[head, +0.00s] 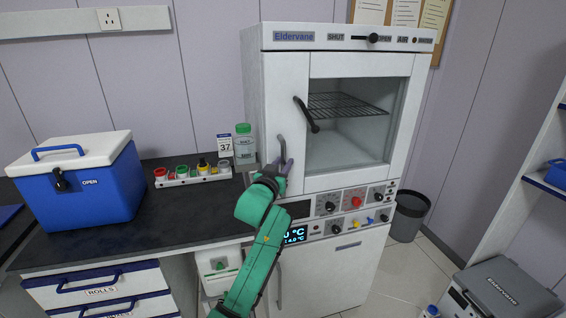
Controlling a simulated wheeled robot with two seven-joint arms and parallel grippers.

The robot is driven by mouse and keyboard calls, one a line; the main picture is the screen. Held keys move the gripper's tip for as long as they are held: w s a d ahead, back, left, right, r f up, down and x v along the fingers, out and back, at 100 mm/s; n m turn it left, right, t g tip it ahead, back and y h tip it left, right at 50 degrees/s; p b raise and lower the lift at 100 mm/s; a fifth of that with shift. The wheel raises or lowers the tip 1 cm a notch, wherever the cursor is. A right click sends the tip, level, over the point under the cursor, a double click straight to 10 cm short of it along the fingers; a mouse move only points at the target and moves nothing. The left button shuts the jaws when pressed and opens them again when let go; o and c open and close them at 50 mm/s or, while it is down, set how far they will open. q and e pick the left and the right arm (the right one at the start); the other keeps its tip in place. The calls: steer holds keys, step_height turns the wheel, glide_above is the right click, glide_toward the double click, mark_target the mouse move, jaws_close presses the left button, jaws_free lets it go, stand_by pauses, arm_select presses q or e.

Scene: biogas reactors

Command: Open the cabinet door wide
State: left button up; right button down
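The white Eldervane cabinet (285,75) stands on the right of the counter. Its door (400,120) has a large window, with a wire rack (345,105) visible inside. The door looks closed, flush with the front. A black curved handle (307,115) stands out at the door's left side. My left gripper (280,165) is in front of the cabinet's left front, below and left of the handle and apart from it. Its fingers look spread, with nothing between them. My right gripper is out of view.
A blue cooler box (80,185), a rack of coloured caps (193,175) and a green-lidded bottle (244,148) stand on the counter. A bin (408,215) and a grey case (505,290) are at the right.

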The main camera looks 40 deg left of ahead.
arm_select(q)
steer(key=shift+d, duration=0.1)
jaws_close()
stand_by(1.2)
